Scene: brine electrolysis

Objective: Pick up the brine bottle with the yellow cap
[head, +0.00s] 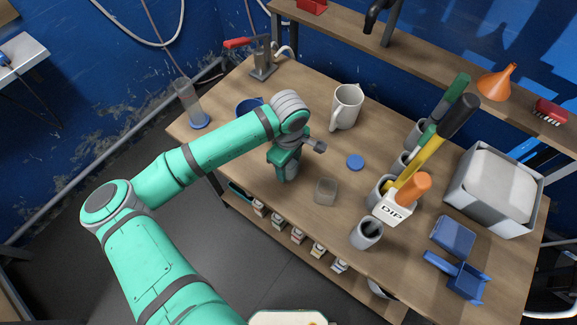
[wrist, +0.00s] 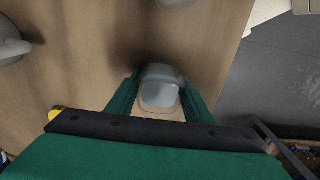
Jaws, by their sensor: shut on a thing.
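My gripper (head: 285,172) is low over the front left part of the workbench in the head view. In the wrist view its two green fingers (wrist: 159,84) are shut on a grey, translucent thing (wrist: 160,92) with rounded edges. The head view hides this thing behind the gripper, and I cannot tell whether it is the brine bottle. No yellow cap shows on it. Several small bottles (head: 297,236) stand on the lower shelf below the front edge; one of them (head: 318,250) looks yellowish. A yellow spot (wrist: 55,114) shows beside the gripper in the wrist view, unclear what.
A grey bin (head: 494,190) is at the right. A glass cylinder (head: 190,103) stands left.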

